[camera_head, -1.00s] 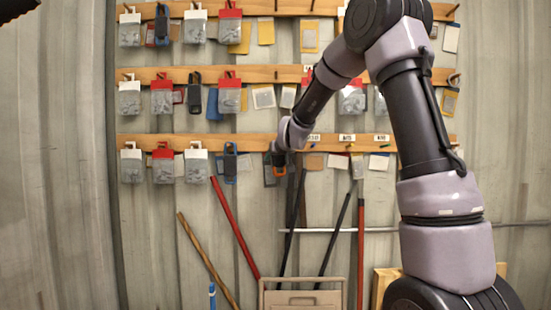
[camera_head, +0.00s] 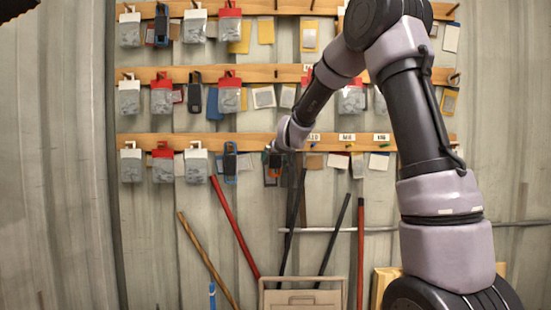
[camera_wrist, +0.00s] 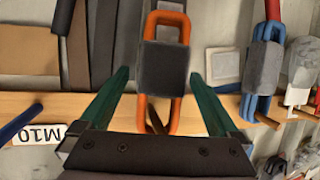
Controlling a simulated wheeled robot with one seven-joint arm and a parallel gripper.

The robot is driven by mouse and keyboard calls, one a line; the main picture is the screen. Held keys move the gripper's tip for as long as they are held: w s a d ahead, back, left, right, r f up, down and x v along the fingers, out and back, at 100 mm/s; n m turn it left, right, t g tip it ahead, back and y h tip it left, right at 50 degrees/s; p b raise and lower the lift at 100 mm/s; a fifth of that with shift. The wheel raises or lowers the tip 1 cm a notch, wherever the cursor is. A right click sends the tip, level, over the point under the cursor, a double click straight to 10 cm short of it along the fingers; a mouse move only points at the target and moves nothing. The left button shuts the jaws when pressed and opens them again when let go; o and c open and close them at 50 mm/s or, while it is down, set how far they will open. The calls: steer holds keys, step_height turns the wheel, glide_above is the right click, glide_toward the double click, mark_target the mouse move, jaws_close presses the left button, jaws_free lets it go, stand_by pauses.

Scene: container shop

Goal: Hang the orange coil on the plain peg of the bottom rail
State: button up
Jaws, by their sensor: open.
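The orange coil (camera_wrist: 168,24), bound with a dark grey band, hangs at the bottom rail (camera_wrist: 75,100) in the wrist view. A plain wooden peg (camera_wrist: 155,120) shows inside the coil's loop, near the rail. My gripper (camera_wrist: 157,75) is open, with one green finger on each side of the coil and a visible gap to the band on both sides. In the head view, my gripper (camera_head: 276,155) is at the bottom rail (camera_head: 255,141), and the coil (camera_head: 277,159) is small and partly hidden there.
A blue coil (camera_wrist: 262,70) hangs on the neighbouring peg. A label reading M10 (camera_wrist: 38,133) and a blue peg (camera_wrist: 21,121) are on the other side. Bagged packets (camera_head: 196,165) hang farther left. Poles (camera_head: 235,225) lean on the wall below.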

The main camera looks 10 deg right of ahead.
steer(key=s+d+r+m+g+y, duration=0.1)
steer(key=s+r, duration=0.1)
steer(key=s, duration=1.1)
steer(key=s+d+r+m+g+y, duration=0.1)
steer(key=s+r+g, duration=0.1)
steer(key=s, duration=1.1)
steer(key=s+d+f+m+g, duration=0.1)
steer(key=s+d+f, duration=0.1)
steer(key=s, duration=0.6)
steer(key=s+d+f+m+g+h, duration=0.1)
steer(key=s+f, duration=0.3)
steer(key=s, duration=0.5)
steer(key=shift+s+d+m+g, duration=0.25)
steer(key=shift+d+m+g, duration=0.25)
steer(key=shift+g, duration=0.3)
